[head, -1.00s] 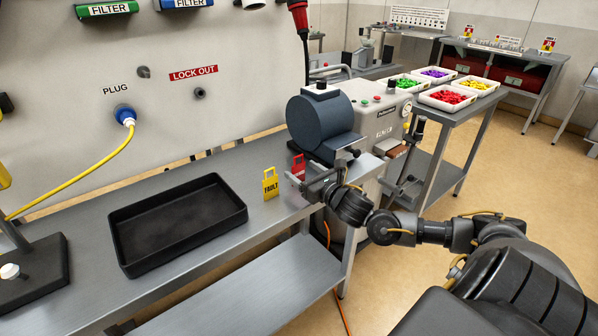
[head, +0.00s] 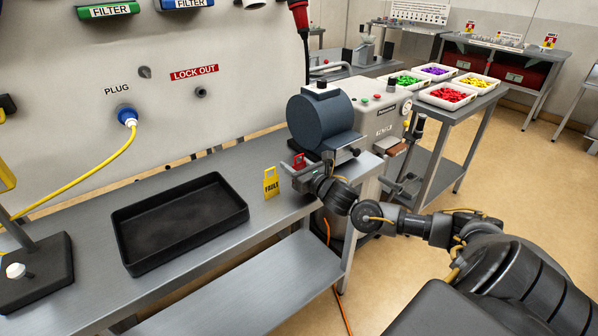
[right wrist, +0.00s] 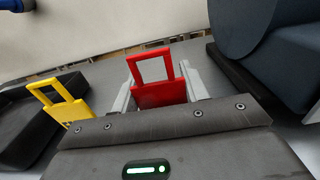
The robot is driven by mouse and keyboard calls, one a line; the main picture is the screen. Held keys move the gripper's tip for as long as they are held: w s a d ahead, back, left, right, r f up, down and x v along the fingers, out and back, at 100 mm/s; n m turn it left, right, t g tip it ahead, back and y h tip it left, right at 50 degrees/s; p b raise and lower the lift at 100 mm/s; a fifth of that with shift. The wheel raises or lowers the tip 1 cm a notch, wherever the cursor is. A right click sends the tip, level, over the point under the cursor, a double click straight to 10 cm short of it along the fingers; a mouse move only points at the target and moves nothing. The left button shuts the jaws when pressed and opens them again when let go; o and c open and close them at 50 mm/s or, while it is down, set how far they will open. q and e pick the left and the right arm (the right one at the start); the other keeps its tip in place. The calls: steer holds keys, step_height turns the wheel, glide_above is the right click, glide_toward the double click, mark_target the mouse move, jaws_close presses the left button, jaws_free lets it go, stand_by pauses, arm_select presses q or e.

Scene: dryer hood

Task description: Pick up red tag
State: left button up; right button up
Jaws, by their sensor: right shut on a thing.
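The red tag (head: 299,161) stands near the right end of the metal bench, mostly hidden behind my right gripper in the head view. The right wrist view shows the red tag (right wrist: 158,90) upright, its open square handle at the top, between the two fingers. My right gripper (head: 294,172) is shut on the red tag; it also shows in the right wrist view (right wrist: 160,98). I cannot tell whether the tag touches the bench. My left gripper is not in view.
A yellow FAULT tag (head: 271,183) stands just left of the red one, also in the right wrist view (right wrist: 62,102). A black tray (head: 180,258) lies further left. A dark cylindrical machine (head: 322,122) stands close behind and right of the gripper. The bench front is clear.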

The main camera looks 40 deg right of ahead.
steer(key=shift+r+p, duration=0.4)
steer(key=shift+r, duration=0.15)
step_height(320, 180, up, 3)
steer(key=shift+f+p, duration=0.2)
steer(key=shift+p, duration=0.8)
steer(key=s+a+r+p, duration=0.7)
steer(key=s+a+r, duration=0.1)
steer(key=s, duration=0.3)
steer(key=shift+s+a+r, duration=0.15)
steer(key=shift+r, duration=0.5)
